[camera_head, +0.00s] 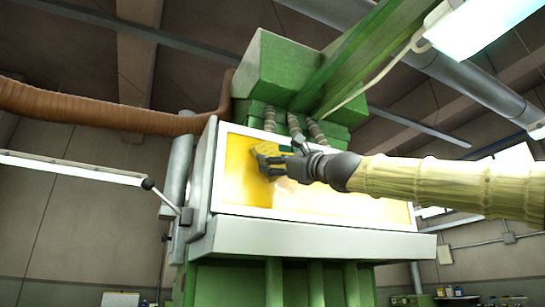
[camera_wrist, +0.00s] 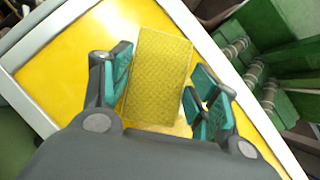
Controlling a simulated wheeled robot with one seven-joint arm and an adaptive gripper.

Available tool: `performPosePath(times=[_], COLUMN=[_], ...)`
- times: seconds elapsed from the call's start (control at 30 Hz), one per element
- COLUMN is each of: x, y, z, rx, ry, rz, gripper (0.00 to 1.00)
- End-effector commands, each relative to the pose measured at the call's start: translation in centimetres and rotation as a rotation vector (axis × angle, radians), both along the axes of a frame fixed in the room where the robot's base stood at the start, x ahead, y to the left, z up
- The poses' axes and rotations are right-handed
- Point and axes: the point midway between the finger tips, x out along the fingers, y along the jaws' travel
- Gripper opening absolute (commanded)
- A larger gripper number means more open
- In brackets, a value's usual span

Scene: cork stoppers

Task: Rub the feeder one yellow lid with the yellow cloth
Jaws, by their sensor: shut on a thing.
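The yellow lid (camera_head: 236,185) is a glossy slanted panel in a white frame on a green machine. It also fills much of the wrist view (camera_wrist: 70,65). The yellow cloth (camera_wrist: 157,75) is a textured rectangular pad between the teal-padded fingers of my gripper (camera_wrist: 155,98). In the head view the cloth (camera_head: 266,156) lies over the upper left part of the lid. My gripper (camera_head: 276,165) is shut on the cloth, and my arm reaches in from the right. The cloth appears at the lid's surface; I cannot tell whether it touches.
A green hopper (camera_head: 290,65) with metal pipes stands right behind the lid. A black-knobbed lever (camera_head: 165,198) sticks out at the left. A white ledge (camera_head: 310,240) runs below the lid. A brown hose (camera_head: 95,108) crosses at upper left. The lid's surface looks otherwise clear.

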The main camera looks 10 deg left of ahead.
Motion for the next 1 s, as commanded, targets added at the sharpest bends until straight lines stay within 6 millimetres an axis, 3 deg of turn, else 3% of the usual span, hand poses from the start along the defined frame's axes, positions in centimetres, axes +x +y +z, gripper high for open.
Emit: performPosePath(times=[1.0], x=[3.5], y=[-4.8], z=[0.1], rx=[0.000], ry=[0.003], rz=[-0.003], gripper=[0.41])
